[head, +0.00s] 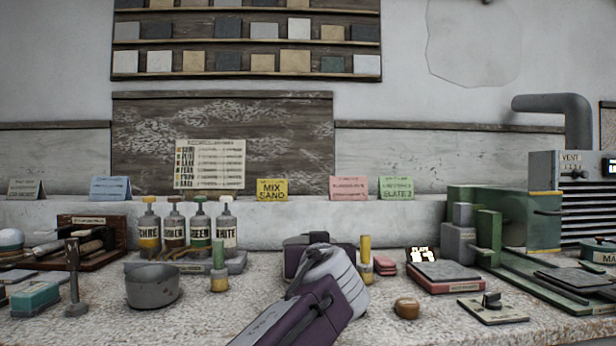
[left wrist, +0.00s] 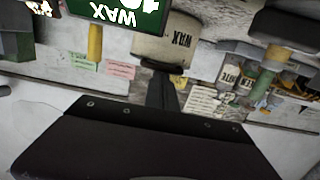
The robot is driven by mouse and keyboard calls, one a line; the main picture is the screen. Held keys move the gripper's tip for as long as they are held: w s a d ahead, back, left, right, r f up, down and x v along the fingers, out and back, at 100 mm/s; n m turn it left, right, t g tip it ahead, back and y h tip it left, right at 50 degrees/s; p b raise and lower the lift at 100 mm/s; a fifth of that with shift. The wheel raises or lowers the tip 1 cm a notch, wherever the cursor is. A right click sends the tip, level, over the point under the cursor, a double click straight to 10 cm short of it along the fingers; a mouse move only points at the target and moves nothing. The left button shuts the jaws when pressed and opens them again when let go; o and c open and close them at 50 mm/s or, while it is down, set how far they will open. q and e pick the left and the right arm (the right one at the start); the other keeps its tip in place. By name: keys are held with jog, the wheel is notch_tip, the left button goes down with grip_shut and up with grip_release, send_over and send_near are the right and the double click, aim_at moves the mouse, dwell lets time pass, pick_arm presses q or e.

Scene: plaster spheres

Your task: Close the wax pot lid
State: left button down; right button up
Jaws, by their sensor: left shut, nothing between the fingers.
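The wax pot (left wrist: 166,48) shows in the left wrist view, upside down there, as a pale cylinder marked WAX. A dark round edge lies at its end nearest my gripper; I cannot tell whether this is the lid or how far the lid is open. My left gripper (left wrist: 161,88) shows as a dark body and a narrow dark finger shape, shut and empty, close to that dark edge. I cannot tell whether they touch. In the head view my left arm and dark gripper (head: 318,240) cover the middle of the bench and hide the pot. My right gripper is not in view.
A green WAX display (left wrist: 120,12) sits beside the pot. In the head view, a grey bowl (head: 153,287) and labelled bottles (head: 173,232) stand left of my arm. The front bench strip between bowl and arm is clear.

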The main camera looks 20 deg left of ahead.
pick_arm(q)
jog(key=shift+f, duration=0.7)
notch_tip(320, 180, up, 5)
jog(key=p, duration=0.4)
jog(key=s+d+f+b, duration=0.1)
jog(key=s+d, duration=0.3)
jog(key=s, duration=0.4)
jog(key=shift+s+b, duration=0.15)
jog(key=shift+b, duration=0.2)
jog(key=shift+f, duration=0.1)
